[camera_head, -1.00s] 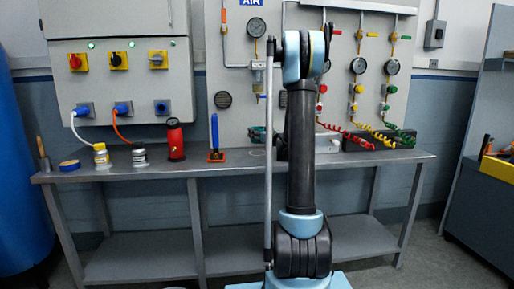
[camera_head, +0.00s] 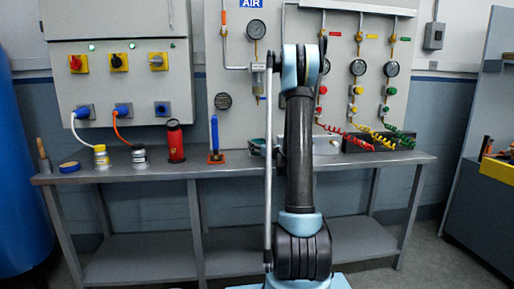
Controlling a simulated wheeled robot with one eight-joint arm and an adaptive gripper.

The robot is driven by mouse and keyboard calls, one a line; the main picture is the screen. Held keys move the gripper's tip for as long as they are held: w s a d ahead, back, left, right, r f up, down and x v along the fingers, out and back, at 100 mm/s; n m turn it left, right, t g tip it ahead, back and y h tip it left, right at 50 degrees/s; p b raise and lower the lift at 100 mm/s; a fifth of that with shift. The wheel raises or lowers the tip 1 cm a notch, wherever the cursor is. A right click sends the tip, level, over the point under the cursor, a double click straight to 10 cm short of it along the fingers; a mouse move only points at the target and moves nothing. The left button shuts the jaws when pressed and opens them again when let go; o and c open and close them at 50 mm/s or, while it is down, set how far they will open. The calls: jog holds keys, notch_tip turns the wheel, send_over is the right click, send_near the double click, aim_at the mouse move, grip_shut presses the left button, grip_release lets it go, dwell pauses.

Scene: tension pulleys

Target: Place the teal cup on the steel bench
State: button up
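The steel bench (camera_head: 235,168) runs across the middle of the head view, with a grey top and a lower shelf (camera_head: 150,262). I see no teal cup in this view. My arm stands upright in front of the bench and covers part of its top right of centre. My gripper cannot be made out; it is out of sight behind or beyond the arm.
A black bin (camera_head: 375,142) with coiled hoses sits at right. A blue cylinder (camera_head: 20,180) stands far left.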

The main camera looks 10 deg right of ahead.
jog(key=o, duration=0.9)
jog(key=shift+c, duration=0.2)
jog(key=v, duration=1.1)
jog(key=shift+s+d, duration=0.1)
jog(key=shift+s, duration=0.3)
jog(key=s+a+n+g, duration=0.2)
jog(key=s+a+n, duration=0.2)
jog(key=s+a+n+g+y, duration=0.1)
jog(key=s+a+n+g, duration=0.1)
jog(key=s+a+n, duration=0.2)
jog(key=shift+s+a+r+n, duration=0.25)
jog(key=shift+a+n, duration=0.05)
jog(key=shift+n, duration=0.3)
jog(key=s+a+f+n+g+h, duration=0.1)
jog(key=s+a+f+n+g, duration=0.1)
jog(key=s+n, duration=0.3)
jog(key=s+a+f+n+g, duration=0.1)
jog(key=s+a+n+g, duration=0.2)
jog(key=s, duration=0.5)
jog(key=s+d+f+n+g+h, duration=0.2)
jog(key=s+n, duration=0.5)
jog(key=s, duration=0.5)
jog(key=s+d+f+n+g+h, duration=0.3)
jog(key=s+d+f+n+h, duration=0.2)
jog(key=s, duration=0.7)
notch_tip(320, 180, down, 2)
jog(key=shift+d+n, duration=0.9)
jog(key=shift+n, duration=0.2)
jog(key=shift+s, duration=0.15)
